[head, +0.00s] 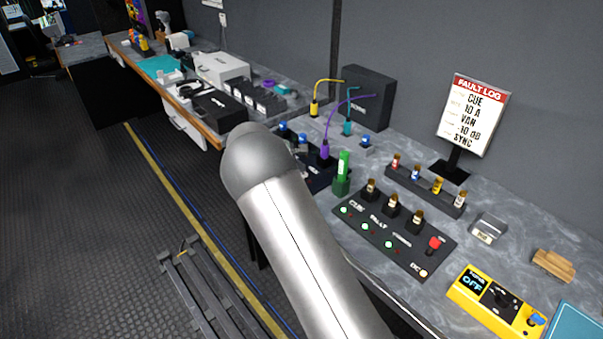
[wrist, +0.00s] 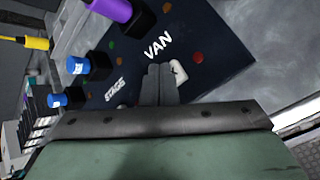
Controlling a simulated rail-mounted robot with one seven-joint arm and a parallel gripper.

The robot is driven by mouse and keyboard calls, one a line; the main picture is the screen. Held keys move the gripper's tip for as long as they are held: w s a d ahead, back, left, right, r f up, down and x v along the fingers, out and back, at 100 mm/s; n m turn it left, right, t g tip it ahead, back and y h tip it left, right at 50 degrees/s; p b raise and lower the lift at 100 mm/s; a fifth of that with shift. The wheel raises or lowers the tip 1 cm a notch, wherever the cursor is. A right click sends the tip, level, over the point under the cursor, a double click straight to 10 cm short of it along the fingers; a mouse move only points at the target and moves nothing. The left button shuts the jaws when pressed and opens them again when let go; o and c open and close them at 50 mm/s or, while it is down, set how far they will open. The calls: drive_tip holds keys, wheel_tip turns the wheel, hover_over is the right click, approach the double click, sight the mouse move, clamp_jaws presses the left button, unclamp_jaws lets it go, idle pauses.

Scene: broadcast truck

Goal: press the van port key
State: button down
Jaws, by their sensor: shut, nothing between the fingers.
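In the wrist view a dark blue panel (wrist: 215,60) carries the white words VAN and STAGE, and part of it shows behind my arm in the head view (head: 318,178). A small white key (wrist: 178,72) sits on the panel below the word VAN. My gripper (wrist: 160,68) is shut and empty, its dark fingertips just left of the white key in the picture. I cannot tell whether they touch it. A purple plug (wrist: 112,10) stands in a black socket by VAN; it also shows in the head view (head: 325,150). My arm hides the fingertips in the head view.
In the head view, a green handle (head: 343,164), a black cue panel (head: 392,240) and a fault log sign (head: 473,112) are to the right.

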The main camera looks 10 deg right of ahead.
drive_tip(key=shift+r+p, duration=1.65)
drive_tip(key=shift+r, duration=1.35)
